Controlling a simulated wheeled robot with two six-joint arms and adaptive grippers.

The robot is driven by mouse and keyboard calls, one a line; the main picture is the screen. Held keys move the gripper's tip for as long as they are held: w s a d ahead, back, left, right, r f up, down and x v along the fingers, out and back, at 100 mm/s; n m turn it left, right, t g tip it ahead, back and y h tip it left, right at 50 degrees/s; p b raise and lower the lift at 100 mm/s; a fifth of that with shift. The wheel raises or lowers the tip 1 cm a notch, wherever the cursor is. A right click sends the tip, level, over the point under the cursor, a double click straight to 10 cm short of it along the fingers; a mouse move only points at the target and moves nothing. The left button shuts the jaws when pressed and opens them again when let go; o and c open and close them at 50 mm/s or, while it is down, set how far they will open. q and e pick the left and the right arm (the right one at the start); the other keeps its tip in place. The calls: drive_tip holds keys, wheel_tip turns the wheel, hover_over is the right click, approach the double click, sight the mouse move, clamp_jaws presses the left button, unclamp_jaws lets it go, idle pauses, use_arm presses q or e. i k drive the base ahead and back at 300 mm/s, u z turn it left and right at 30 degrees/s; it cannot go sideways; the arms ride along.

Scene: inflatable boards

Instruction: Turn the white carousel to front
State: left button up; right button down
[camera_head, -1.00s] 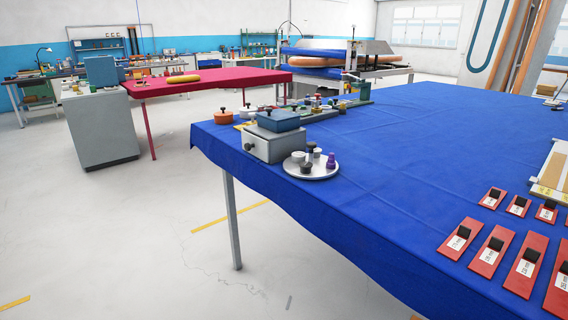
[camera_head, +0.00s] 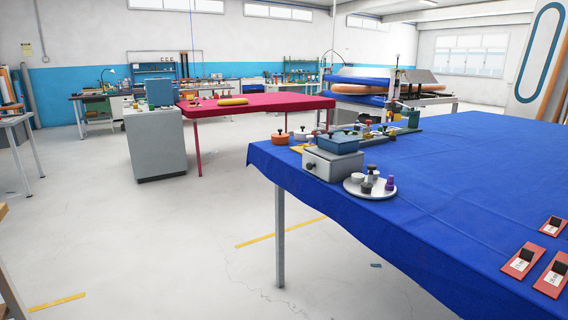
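The white carousel (camera_head: 374,195) is a round, flat, pale disc on the near left corner of the blue-covered table (camera_head: 460,165). Several small knob-like pieces stand on it, among them a purple one (camera_head: 390,184), dark ones and whitish ones. It sits just right of a grey box (camera_head: 330,167) with a dark knob on its front. I cannot tell which side of the carousel is its front. Neither of my grippers shows in this view.
A blue lidded box (camera_head: 338,144) sits on the grey box, with an orange pot (camera_head: 279,138) behind. Red labelled cards (camera_head: 521,261) lie at the table's right. A grey cabinet (camera_head: 155,145) and a red-covered table (camera_head: 260,104) stand further back. Floor left of the blue table is open.

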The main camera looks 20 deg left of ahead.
sight(378, 191)
drive_tip(key=u, duration=0.45)
drive_tip(key=i, duration=0.85)
drive_tip(key=z, duration=1.4)
